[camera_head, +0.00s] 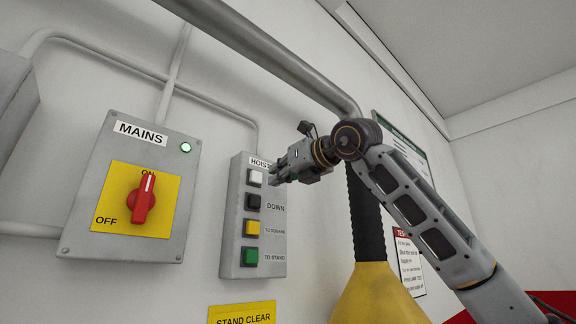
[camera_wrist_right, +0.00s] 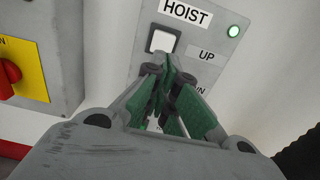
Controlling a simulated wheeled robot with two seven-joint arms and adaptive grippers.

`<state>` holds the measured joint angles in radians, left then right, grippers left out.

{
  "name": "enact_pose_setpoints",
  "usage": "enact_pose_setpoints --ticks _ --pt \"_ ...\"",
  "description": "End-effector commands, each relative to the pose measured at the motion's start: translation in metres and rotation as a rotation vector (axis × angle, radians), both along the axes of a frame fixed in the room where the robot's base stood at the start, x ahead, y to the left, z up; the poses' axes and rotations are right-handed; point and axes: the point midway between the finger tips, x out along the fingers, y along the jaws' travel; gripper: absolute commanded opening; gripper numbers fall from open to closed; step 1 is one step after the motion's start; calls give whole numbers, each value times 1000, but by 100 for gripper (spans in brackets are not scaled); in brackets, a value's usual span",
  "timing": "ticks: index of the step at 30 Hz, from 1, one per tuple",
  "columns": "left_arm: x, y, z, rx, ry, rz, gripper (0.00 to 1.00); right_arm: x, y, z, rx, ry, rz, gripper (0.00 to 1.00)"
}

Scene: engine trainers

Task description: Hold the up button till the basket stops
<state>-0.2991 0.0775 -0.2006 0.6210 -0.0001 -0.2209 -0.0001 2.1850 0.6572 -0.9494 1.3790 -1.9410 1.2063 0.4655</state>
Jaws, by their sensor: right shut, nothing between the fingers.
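The hoist control box (camera_head: 235,240) is on the wall, with a column of buttons. The white up button (camera_head: 254,177) is at the top; in the right wrist view the white button (camera_wrist_right: 162,41) sits left of the UP label. My right gripper (camera_head: 274,179) is shut and empty, its fingertips close to the white button. In the right wrist view the fingertips (camera_wrist_right: 170,64) lie at the button's lower edge; I cannot tell whether they touch it. A green lamp (camera_wrist_right: 233,31) on the box is lit. My left gripper and the basket are not in view.
Left of the hoist box is the MAINS box (camera_head: 85,225), its red switch (camera_head: 142,200) toward ON and its green lamp (camera_head: 186,147) lit. Below the white button are black, yellow and green buttons (camera_head: 251,256). A yellow flared body (camera_head: 375,297) stands right of the box.

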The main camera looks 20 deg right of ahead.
Motion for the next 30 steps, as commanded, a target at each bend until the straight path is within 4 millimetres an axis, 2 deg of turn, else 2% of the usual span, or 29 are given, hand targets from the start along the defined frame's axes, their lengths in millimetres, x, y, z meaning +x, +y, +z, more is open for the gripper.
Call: enact_pose_setpoints --ticks 9,15,30 --pt "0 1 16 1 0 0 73 36 14 1 -1 2 0 0" --pt "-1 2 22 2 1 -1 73 49 18 1 0 1 0 0" --pt "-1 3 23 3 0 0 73 54 20 0 0 0 0 0"
